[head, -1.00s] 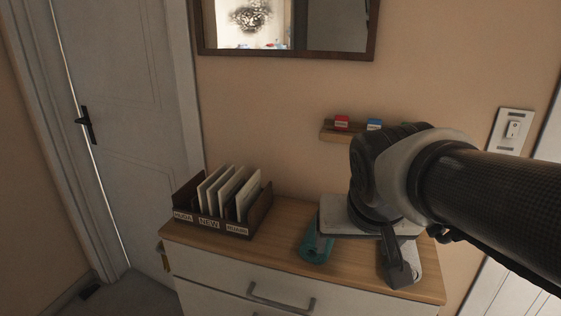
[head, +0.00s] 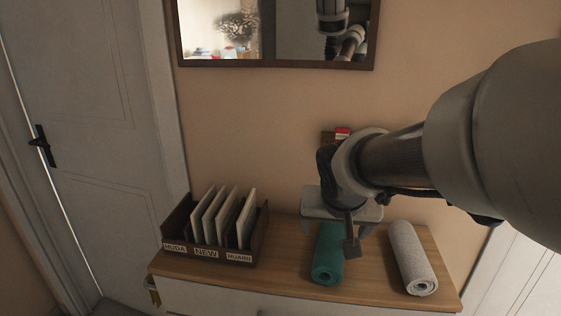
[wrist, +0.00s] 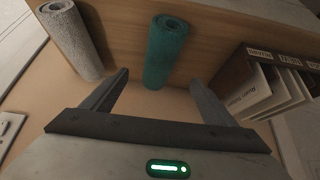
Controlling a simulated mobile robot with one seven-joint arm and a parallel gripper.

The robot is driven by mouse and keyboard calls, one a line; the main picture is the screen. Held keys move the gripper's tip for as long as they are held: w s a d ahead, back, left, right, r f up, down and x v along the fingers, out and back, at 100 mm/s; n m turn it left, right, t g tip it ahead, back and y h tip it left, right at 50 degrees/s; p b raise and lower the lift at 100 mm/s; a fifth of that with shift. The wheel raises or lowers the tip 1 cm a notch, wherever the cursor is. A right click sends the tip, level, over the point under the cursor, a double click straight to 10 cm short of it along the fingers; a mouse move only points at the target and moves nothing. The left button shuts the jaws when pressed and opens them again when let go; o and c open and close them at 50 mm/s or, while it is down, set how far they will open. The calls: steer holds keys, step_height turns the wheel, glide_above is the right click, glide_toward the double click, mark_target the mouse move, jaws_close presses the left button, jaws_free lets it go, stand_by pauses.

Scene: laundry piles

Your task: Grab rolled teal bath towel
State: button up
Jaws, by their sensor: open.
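The rolled teal bath towel (head: 327,262) lies on the wooden dresser top, its near rolled end facing me. My gripper (head: 331,243) hangs over its far part and hides some of it. In the wrist view the teal towel (wrist: 165,52) shows between the two open fingers of my gripper (wrist: 160,79), one on each side, with space on both sides. The fingers are empty. I cannot tell how far the fingertips are above the dresser top.
A rolled light grey towel (head: 410,258) lies to the right of the teal one. A dark wooden organizer (head: 215,250) with upright white cards stands on the left. The wall is behind, with a mirror (head: 275,62) and a small shelf. Bare dresser top (head: 285,265) lies left of the teal towel.

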mark_target(331, 241)
steer(key=b+x, duration=0.2)
steer(key=x, duration=0.6)
steer(key=shift+f, duration=0.15)
steer(key=b+x, duration=0.1)
steer(key=x, duration=0.1)
steer(key=b+x, duration=0.1)
steer(key=x, duration=0.1)
steer(key=shift+s+a+f, duration=0.1)
steer(key=shift+s+f, duration=0.1)
steer(key=shift+f, duration=0.15)
steer(key=shift+w+f, duration=0.25)
steer(key=c, duration=1.4)
